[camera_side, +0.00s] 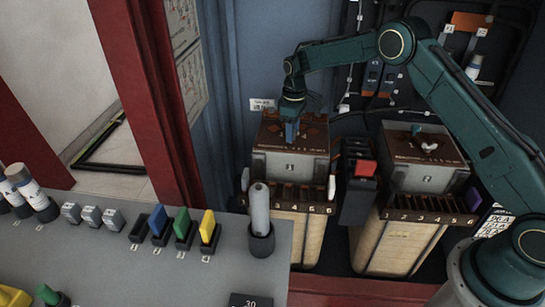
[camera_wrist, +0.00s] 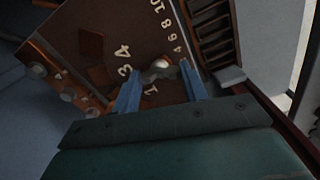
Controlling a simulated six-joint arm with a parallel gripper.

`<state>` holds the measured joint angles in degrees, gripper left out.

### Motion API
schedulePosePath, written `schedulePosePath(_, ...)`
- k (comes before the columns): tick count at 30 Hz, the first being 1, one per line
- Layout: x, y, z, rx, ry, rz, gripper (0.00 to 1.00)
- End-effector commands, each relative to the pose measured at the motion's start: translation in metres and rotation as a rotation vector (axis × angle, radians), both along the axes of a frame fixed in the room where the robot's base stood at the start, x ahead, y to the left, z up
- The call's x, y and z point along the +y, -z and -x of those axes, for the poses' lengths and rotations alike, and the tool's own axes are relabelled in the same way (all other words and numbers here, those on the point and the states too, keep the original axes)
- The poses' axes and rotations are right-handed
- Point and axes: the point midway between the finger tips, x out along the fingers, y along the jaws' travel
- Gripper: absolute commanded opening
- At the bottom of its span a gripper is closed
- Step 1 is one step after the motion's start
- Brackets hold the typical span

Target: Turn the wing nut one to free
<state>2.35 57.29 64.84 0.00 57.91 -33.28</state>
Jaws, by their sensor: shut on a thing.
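My gripper (camera_side: 291,132) points down onto the brown top of the left transformer box (camera_side: 290,164), which bears a label "1". In the wrist view my gripper (camera_wrist: 159,80) has its two blue fingers on either side of a pale metal wing nut (camera_wrist: 160,65), and it is shut on it. The nut sits on the brown plate (camera_wrist: 120,45) among printed numbers. In the side view my fingers hide this nut. A second pale wing nut (camera_side: 429,147) shows on top of the right box (camera_side: 421,174), labelled "2".
A dark unit with a red block (camera_side: 365,168) stands between the boxes. Numbered slots (camera_side: 429,208) line the front of the right box. A grey bench (camera_side: 120,260) at lower left holds blue, green and yellow tabs and a grey cylinder (camera_side: 260,210).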

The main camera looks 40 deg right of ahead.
Motion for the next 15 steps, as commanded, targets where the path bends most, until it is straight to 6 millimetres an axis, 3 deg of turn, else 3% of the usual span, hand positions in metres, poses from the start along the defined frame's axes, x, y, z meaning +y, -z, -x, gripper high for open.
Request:
schedulePosePath(10, 0.0001, -0.0017, -0.0009, -0.004, -0.003, 0.0, 0.21)
schedulePosePath(11, 0.0001, -0.0017, -0.0009, -0.004, -0.003, 0.0, 0.47)
schedulePosePath(13, 0.0001, -0.0016, -0.0008, -0.004, -0.003, 0.0, 0.61)
schedulePosePath(15, 0.0001, -0.0013, -0.0007, -0.002, -0.002, 0.0, 0.65)
